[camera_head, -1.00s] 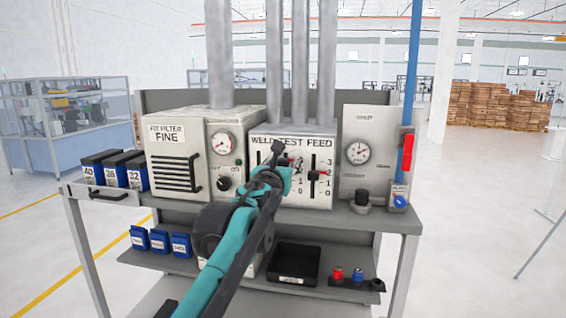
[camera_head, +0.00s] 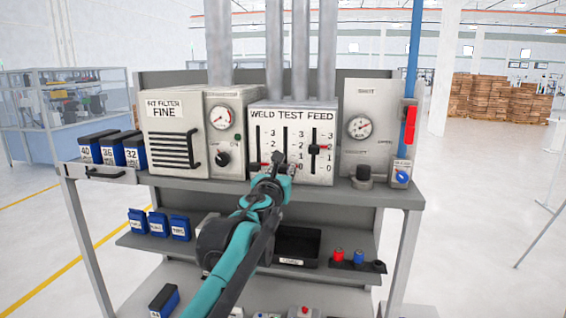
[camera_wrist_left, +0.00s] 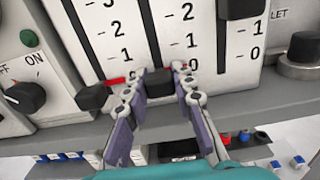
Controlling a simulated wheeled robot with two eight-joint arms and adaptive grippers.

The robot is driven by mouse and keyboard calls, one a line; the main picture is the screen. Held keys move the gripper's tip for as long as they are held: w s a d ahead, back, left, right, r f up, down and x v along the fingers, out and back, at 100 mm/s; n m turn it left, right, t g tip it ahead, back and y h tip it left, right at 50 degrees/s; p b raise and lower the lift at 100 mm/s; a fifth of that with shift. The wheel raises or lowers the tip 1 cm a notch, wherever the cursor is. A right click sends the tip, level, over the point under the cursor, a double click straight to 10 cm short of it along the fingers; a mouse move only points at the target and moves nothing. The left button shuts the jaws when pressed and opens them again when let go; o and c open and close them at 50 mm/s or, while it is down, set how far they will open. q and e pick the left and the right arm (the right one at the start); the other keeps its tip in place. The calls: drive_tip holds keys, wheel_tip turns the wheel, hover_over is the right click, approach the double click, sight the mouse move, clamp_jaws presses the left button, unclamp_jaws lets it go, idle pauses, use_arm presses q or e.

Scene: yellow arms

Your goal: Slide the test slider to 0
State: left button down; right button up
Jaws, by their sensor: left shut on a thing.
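The panel (camera_head: 302,107) labelled WELD TEST FEED has three vertical slots. The test slider's slot (camera_wrist_left: 151,35) is the middle one. A red pointer (camera_wrist_left: 181,65) beside the fingers is level with about the 0 mark. The weld slider knob (camera_wrist_left: 92,97) sits low, near 0, on the left. The feed slider knob (camera_head: 316,149) sits between 2 and 1. My right gripper is not in view.
The shelf edge (camera_head: 330,193) lies just below the panel. A gauge panel (camera_head: 375,105) with a knob (camera_head: 363,172) stands right. A black tray (camera_head: 298,246) lies on the shelf below.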

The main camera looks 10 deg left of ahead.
use_arm(q)
drive_tip(key=shift+f, duration=0.25)
drive_tip(key=c, duration=1.2)
unclamp_jaws()
drive_tip(key=s, duration=1.2)
drive_tip(key=shift+a, duration=0.2)
drive_tip(key=shift+f, duration=0.1)
